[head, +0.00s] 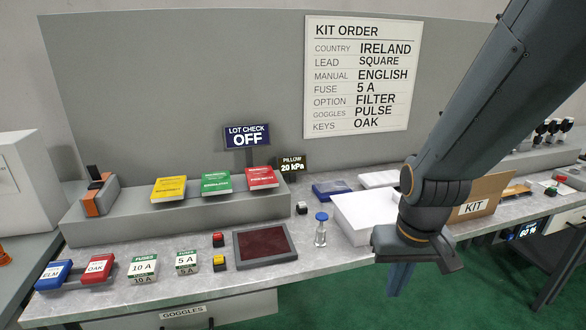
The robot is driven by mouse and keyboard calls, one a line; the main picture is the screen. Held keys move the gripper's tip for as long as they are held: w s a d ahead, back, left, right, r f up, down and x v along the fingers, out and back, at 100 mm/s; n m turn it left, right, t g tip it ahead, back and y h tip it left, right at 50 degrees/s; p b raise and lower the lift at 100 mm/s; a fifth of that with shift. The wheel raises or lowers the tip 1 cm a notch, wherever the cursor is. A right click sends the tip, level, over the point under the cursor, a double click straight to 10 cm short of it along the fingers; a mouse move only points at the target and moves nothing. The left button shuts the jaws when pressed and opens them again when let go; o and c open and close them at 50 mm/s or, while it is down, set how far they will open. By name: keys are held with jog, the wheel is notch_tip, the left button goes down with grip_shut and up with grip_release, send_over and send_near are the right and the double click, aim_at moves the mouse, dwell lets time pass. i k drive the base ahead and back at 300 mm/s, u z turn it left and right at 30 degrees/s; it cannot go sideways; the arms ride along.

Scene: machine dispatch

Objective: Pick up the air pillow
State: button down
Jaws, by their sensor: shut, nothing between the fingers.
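I cannot make out an air pillow for sure. A small dark sign reading PILLOW 20 kPa (292,164) stands behind the middle of the bench. A plain white block-like thing (362,217) lies on the bench, partly hidden by my arm; I cannot tell what it is. My gripper (396,290) hangs at the end of my arm, in front of the bench's front edge, right of the white thing. It looks shut and empty, with its upper part hidden by my wrist.
A cardboard box marked KIT (474,208) stands behind my arm. A small clear bottle with a blue cap (321,231) and a dark red pad (264,244) are on the bench (300,268). Colored booklets (216,183) lie on a raised grey shelf. Green floor is free in front.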

aim_at(333, 184)
jog(key=u, duration=0.05)
jog(key=k, duration=0.45)
jog(key=z, duration=0.95)
jog(key=i, duration=0.65)
jog(key=u, duration=0.9)
jog(key=i, duration=1)
